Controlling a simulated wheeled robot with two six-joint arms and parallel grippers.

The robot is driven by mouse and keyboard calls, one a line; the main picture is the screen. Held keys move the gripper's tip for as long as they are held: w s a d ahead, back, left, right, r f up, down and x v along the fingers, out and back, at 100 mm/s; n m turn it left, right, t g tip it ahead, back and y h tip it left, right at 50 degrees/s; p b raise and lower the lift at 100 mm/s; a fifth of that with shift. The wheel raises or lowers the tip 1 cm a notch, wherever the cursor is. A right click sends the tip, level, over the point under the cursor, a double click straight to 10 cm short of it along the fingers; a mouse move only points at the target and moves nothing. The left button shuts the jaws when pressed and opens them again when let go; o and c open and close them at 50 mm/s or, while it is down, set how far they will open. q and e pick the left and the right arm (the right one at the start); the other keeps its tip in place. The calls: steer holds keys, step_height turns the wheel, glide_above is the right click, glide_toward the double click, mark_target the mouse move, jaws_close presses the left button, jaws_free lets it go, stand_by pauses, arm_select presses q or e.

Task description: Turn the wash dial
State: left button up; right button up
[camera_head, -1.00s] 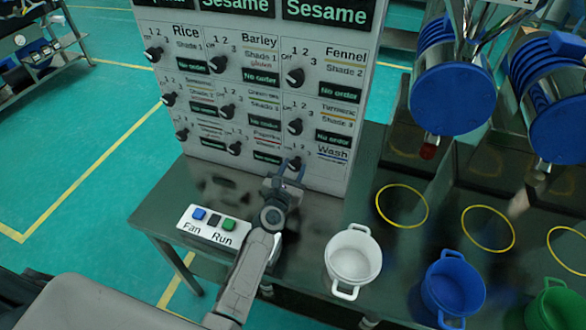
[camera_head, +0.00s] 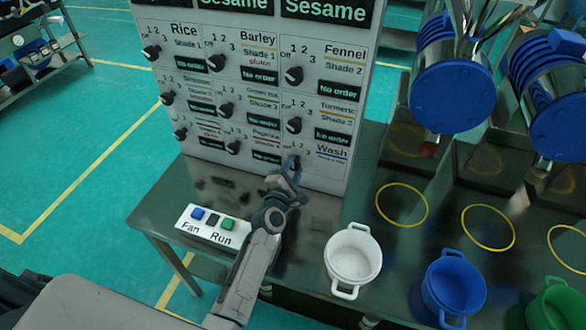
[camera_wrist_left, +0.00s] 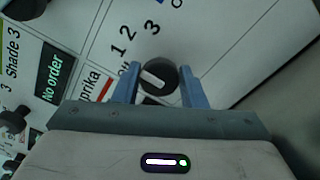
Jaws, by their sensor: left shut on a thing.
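The wash dial (camera_head: 291,162) is a dark round knob at the lower right of the white dial panel, left of the label "Wash". In the left wrist view the dial (camera_wrist_left: 158,78) sits between my two blue fingers, with a white line slanting from upper left to lower right. The marks 1, 2 and 3 show above it. My left gripper (camera_head: 288,171) is shut on the dial, its wrist twisted relative to the panel; it also shows in the left wrist view (camera_wrist_left: 158,90). My right gripper is not in view.
Other dials, such as the Turmeric dial (camera_head: 294,125), stand close above and left. A Fan and Run button box (camera_head: 212,226) lies left of my arm. A white pot (camera_head: 353,256) and blue pot (camera_head: 453,285) stand to the right. Yellow rings mark the dark table.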

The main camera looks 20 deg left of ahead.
arm_select(q)
steer(key=m, duration=0.6)
steer(key=shift+f+b, duration=0.2)
steer(key=shift+b, duration=0.2)
steer(key=m+b, duration=0.1)
steer(key=m, duration=0.4)
steer(key=shift+f+m, duration=0.1)
steer(key=shift+m, duration=0.3)
steer(key=o, duration=1)
steer(key=shift+c, duration=0.2)
steer(key=shift+s, duration=0.15)
